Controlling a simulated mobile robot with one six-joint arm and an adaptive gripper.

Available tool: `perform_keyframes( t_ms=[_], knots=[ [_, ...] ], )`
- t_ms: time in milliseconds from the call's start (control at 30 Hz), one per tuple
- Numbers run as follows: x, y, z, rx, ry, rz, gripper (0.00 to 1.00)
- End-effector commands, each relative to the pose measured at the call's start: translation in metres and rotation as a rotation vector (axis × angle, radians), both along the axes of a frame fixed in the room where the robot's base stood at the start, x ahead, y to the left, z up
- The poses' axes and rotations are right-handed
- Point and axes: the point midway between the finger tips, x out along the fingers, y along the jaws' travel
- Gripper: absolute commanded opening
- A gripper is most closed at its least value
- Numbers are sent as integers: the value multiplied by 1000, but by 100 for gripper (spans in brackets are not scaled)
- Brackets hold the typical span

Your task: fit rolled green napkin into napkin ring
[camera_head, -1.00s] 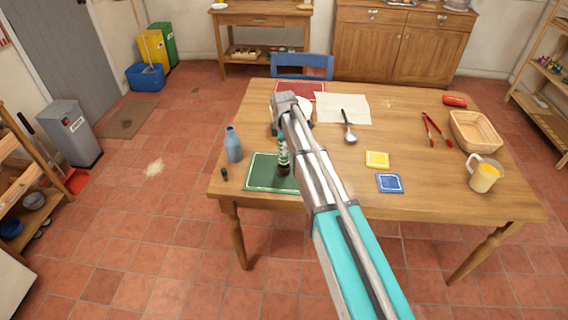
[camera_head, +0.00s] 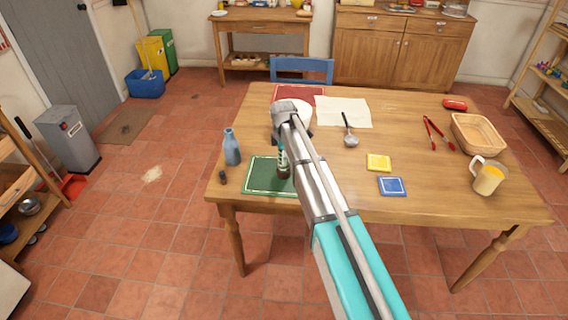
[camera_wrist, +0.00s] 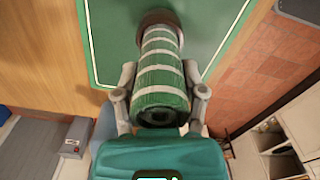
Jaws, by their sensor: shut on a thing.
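The rolled green napkin with pale stripes (camera_wrist: 160,75) stands roughly upright between the fingers of my gripper (camera_wrist: 160,94), which is shut on it. In the head view the napkin (camera_head: 282,152) shows in part beside my arm. The brown napkin ring (camera_wrist: 158,17) is at the napkin's far end, on the green placemat (camera_wrist: 110,45). The ring also shows in the head view (camera_head: 284,171). The napkin's lower end appears to be in the ring's opening; how deep is hidden.
A blue bottle (camera_head: 232,148) and a small dark object (camera_head: 222,177) stand left of the placemat (camera_head: 258,187). A ladle (camera_head: 349,135), yellow tile (camera_head: 378,162) and blue tile (camera_head: 392,187) lie to the right.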

Motion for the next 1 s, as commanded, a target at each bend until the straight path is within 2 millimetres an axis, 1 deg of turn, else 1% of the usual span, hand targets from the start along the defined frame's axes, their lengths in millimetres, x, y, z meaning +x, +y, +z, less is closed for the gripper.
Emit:
perform_keyframes(
  t_ms=[33, 200, 767, 800, 933, 967, 1000],
  knots=[
    [0, 0, -9, 0, 0, 0, 7],
    [0, 0, -20, 0, 0, 0, 7],
    [0, 1, -25, 0, 0, 1, 7],
    [0, 1, -24, 0, 0, 1, 62],
    [0, 1, -24, 0, 0, 1, 86],
    [0, 1, -24, 0, 0, 1, 90],
    [0, 1, -24, 0, 0, 1, 90]
  ],
)
